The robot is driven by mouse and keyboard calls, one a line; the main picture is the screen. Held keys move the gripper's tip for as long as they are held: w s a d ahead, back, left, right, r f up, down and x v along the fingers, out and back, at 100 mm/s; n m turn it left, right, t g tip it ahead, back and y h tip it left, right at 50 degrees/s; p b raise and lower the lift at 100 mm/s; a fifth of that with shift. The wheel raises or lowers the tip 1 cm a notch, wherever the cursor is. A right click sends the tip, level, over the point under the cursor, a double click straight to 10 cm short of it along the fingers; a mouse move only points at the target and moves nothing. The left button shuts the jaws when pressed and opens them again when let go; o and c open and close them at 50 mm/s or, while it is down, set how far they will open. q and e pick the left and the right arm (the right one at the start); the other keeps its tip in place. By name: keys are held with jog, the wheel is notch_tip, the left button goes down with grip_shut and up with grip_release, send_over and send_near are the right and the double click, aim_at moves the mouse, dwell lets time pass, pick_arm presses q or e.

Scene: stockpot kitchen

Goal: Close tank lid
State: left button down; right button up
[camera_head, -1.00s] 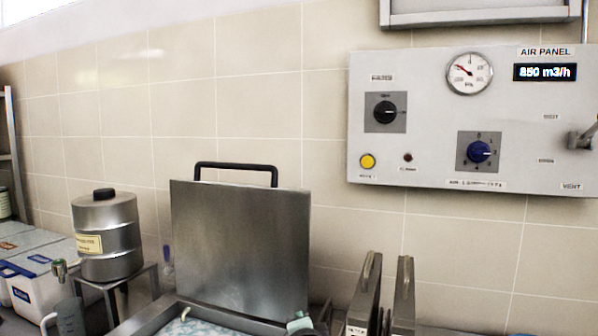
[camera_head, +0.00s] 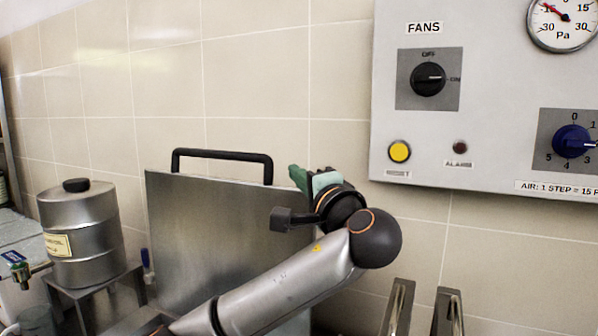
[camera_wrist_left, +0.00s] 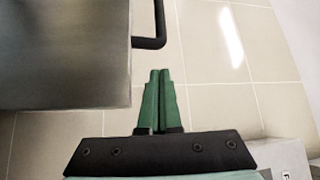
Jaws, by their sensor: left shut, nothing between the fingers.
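The tank lid (camera_head: 200,230) is a grey metal plate standing upright, open, with a black bar handle (camera_head: 222,154) along its top edge. My left gripper (camera_head: 296,175) has green fingers and is raised beside the lid's upper right corner, to the right of the handle. In the left wrist view the gripper (camera_wrist_left: 159,75) is shut and empty, with tiled wall beyond it. The lid (camera_wrist_left: 65,55) and the handle's end (camera_wrist_left: 150,42) show there to the left of the fingertips. The tank's opening is hidden behind my arm and the lower picture edge. My right gripper is not in view.
The control panel (camera_head: 480,110) with knobs and a gauge is on the wall at the right. A metal canister (camera_head: 82,235) stands on a small stand at the left. Two upright metal handles (camera_head: 398,308) rise at the lower right. The tiled wall is close behind the lid.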

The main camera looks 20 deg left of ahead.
pick_arm(q)
jog(key=f+p+x, duration=0.1)
jog(key=x, duration=0.6)
jog(key=shift+w+a+r+p, duration=0.2)
jog(key=shift+w+r+p, duration=0.1)
jog(key=shift+r, duration=0.25)
jog(key=shift+f, duration=0.1)
